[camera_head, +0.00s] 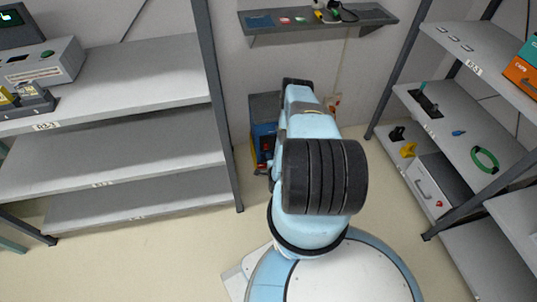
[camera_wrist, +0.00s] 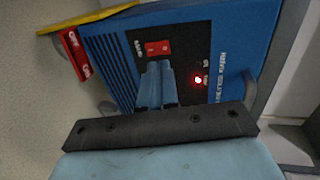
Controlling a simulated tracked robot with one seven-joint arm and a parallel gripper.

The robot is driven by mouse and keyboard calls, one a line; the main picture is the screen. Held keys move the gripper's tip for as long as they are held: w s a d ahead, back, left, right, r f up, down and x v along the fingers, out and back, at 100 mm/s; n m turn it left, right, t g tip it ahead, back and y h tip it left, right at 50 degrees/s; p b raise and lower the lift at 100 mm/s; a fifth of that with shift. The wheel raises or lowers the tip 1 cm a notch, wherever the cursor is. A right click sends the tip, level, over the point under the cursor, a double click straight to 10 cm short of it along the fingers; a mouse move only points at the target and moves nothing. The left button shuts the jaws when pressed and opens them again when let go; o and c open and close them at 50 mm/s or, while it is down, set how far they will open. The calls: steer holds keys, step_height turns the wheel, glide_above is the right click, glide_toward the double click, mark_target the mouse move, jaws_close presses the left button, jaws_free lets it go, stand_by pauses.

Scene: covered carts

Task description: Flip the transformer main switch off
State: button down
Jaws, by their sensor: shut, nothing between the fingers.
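The transformer is a blue box; in the head view (camera_head: 264,108) it stands low against the back wall, partly hidden behind my arm. In the wrist view its blue panel (camera_wrist: 205,45) fills the upper middle. A red rocker switch (camera_wrist: 158,48) sits on the panel. A red lamp (camera_wrist: 198,80) glows to the right of the switch. My gripper (camera_wrist: 158,66) is shut and empty, its fingertips just below the switch in the picture. I cannot tell whether they touch it. My arm hides most of the gripper in the head view.
A red piece with white lettering (camera_wrist: 75,55) is at the box's left edge in the wrist view. Shelf racks stand left (camera_head: 120,75) and right (camera_head: 465,150). A wall shelf (camera_head: 320,22) is above the transformer.

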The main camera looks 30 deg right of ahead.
steer(key=r+v, duration=0.1)
steer(key=v, duration=0.5)
steer(key=shift+s+r, duration=0.2)
stand_by(0.4)
